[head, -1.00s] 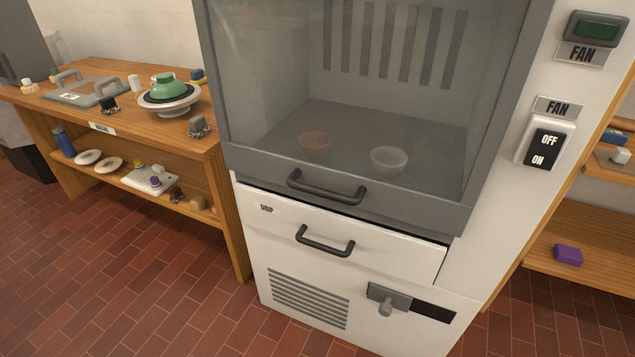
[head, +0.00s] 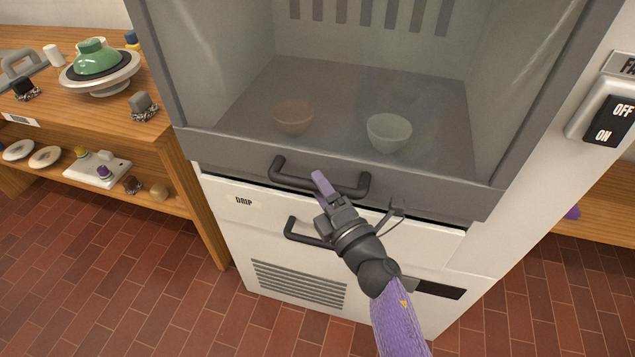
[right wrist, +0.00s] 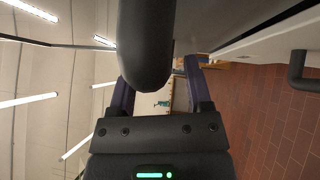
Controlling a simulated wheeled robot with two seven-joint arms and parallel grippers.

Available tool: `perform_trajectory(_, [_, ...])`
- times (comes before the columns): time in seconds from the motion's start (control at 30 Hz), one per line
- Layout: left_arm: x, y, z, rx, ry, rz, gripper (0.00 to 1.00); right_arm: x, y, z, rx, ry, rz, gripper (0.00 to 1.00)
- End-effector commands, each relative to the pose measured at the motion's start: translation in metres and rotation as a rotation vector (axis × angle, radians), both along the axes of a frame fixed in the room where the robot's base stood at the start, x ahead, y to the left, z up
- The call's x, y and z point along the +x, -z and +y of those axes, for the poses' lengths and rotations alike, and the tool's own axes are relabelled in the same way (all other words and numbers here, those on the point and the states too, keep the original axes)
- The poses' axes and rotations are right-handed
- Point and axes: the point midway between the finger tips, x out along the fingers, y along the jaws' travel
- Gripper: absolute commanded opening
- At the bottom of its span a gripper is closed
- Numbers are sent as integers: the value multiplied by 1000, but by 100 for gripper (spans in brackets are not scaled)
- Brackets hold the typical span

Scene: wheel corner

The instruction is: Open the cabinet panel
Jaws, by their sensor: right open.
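The cabinet's clear front panel (head: 430,185) has a grey lower frame and looks shut, with a thin dark gap beneath it. Its dark bar handle (head: 290,180) runs along that frame. My right gripper (head: 324,188) is at this handle's front, with one purple fingertip showing over the bar. In the right wrist view the handle (right wrist: 147,40) looms large and dark between the two spread purple fingers. The jaws are open; I cannot tell whether they touch the bar. My left gripper is not in view.
Below is a white drawer labelled DRIP (head: 244,200), its handle (head: 292,230) partly behind my right gripper. Two bowls (head: 389,132) stand behind the panel. A wooden bench (head: 190,195) stands left; a FAN switch (head: 606,120) is at right.

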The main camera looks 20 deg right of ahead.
Motion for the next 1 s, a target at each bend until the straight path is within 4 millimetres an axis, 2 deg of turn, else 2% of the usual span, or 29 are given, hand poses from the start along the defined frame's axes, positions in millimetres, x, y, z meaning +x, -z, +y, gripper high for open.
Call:
perform_trajectory(0.13, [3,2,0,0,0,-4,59,11,-1,2,0,0,0,64])
perform_trajectory(0.4, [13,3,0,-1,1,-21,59,12,-1,3,1,0,1,64])
perform_trajectory(0.7, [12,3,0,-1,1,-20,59,12,-1,3,2,0,2,1])
perform_trajectory(1.0, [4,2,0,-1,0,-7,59,12,-1,3,2,0,2,0])
